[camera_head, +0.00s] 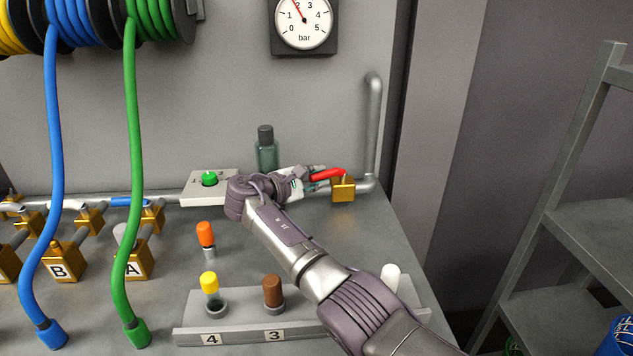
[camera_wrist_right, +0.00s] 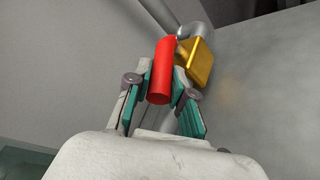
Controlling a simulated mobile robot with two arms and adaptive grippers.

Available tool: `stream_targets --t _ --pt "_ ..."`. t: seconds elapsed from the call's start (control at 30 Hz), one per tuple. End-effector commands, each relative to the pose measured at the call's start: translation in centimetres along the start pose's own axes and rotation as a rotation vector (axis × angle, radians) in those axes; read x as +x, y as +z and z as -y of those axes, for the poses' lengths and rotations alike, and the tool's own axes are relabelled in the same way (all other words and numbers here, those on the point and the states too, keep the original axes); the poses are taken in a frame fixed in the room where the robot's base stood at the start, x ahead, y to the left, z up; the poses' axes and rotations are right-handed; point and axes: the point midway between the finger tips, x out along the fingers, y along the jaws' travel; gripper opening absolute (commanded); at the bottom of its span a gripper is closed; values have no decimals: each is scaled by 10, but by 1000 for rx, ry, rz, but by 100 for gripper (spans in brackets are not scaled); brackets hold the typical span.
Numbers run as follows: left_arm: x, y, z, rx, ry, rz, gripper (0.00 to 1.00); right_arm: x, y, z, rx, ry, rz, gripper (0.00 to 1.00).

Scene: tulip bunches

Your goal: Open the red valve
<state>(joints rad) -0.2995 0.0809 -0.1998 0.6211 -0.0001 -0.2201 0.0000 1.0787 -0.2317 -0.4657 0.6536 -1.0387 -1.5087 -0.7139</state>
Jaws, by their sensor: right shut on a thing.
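The red valve has a red handle (camera_head: 327,174) on a brass body (camera_head: 343,189), at the pipe by the back wall in the head view. The handle points left from the body in that view. My right gripper (camera_head: 307,181) reaches it from the left. In the right wrist view the red handle (camera_wrist_right: 162,72) lies between the two teal-padded fingers of the gripper (camera_wrist_right: 163,90), which are shut on it. The brass body (camera_wrist_right: 199,62) is just beyond the fingertips. My left gripper is not in view.
A pressure gauge (camera_head: 303,25) on the wall reads about 2 bar. A dark bottle (camera_head: 267,150) stands behind my right wrist. A rack (camera_head: 240,322) with capped tubes is at the front. Blue (camera_head: 52,180) and green (camera_head: 133,180) hoses hang at the left.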

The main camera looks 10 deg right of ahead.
Motion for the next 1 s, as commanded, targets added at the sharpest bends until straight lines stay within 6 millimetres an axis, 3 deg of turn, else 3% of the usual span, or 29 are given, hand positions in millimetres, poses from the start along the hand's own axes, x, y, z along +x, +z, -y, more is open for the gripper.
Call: stream_targets --t 0.33,0.37,0.5,0.83,1.0 --pt "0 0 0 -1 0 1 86 0 0 0 0 -2 0 0" --pt "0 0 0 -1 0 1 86 0 0 0 0 -2 0 27" --pt "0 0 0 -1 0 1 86 0 0 0 0 -2 0 47" --pt "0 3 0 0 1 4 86 0 2 -3 1 -1 0 47" --pt "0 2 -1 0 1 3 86 -5 14 -23 4 1 -1 47"
